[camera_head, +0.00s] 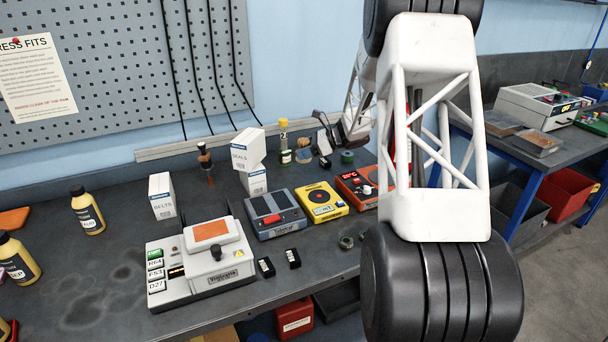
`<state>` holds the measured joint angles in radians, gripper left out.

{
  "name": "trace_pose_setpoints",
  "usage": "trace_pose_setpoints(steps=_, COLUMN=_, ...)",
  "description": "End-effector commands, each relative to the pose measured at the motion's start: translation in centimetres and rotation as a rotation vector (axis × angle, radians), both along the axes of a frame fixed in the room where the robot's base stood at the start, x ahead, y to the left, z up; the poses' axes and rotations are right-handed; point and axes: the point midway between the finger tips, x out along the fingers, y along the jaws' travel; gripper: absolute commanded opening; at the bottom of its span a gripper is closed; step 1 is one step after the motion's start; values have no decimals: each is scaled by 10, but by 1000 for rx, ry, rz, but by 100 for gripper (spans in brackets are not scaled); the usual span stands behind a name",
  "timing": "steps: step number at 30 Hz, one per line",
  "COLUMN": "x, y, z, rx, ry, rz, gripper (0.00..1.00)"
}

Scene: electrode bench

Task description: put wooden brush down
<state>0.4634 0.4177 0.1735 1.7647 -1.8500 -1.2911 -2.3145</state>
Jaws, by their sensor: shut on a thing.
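My gripper (323,139) is small and far off, over the back of the bench beyond my own arm. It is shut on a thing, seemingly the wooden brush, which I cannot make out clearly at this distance. A small brown and blue thing (304,156) shows just left of the fingers; I cannot tell whether it is part of the brush. A slim tool with a dark top and reddish-brown lower part (208,167) stands upright near the wall, apart from my gripper.
White boxes (162,195), a tester (200,268), a grey device (273,216), a yellow device (321,202) and a red device (356,186) crowd the bench (100,285). A yellow-capped tube (284,134) stands left of my gripper. A green roll (347,157) is near it.

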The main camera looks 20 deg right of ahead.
Motion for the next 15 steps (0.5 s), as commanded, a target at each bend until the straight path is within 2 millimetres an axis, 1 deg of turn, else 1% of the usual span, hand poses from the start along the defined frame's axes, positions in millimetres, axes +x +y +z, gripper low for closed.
trace_pose_setpoints(steps=4, x=0, y=0, z=-22, rx=1, ry=2, rz=-1, gripper=36)
trace_pose_setpoints(steps=9, x=0, y=0, z=-42, rx=0, ry=1, rz=0, gripper=36)
trace_pose_setpoints(steps=12, x=0, y=0, z=-47, rx=0, ry=1, rz=0, gripper=36)
trace_pose_setpoints(steps=15, x=0, y=0, z=-48, rx=0, ry=1, rz=0, gripper=36)
